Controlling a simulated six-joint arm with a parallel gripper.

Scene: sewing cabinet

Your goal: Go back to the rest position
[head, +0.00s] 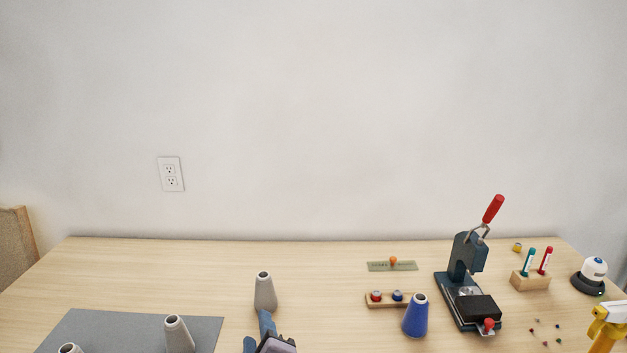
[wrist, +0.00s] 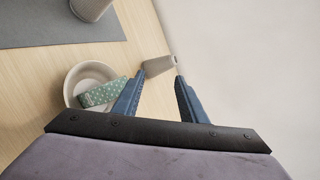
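My gripper (head: 258,333) shows at the bottom middle of the head view, in front of a grey cone (head: 264,291) that stands upright on the table. In the wrist view my gripper (wrist: 160,76) has its two blue fingers apart, with nothing held between them. The grey cone (wrist: 158,66) shows beyond the fingertips there; whether a finger touches it I cannot tell. A pale bowl (wrist: 75,78) with a green patterned item (wrist: 101,93) in it lies left of the fingers.
A grey mat (head: 90,325) with grey cones (head: 178,334) is at left. At right are a blue cone (head: 415,317), a button rack (head: 386,305), a press (head: 465,285) with a red handle, a pen block (head: 530,281) and a white-topped device (head: 592,272). The back-left table is clear.

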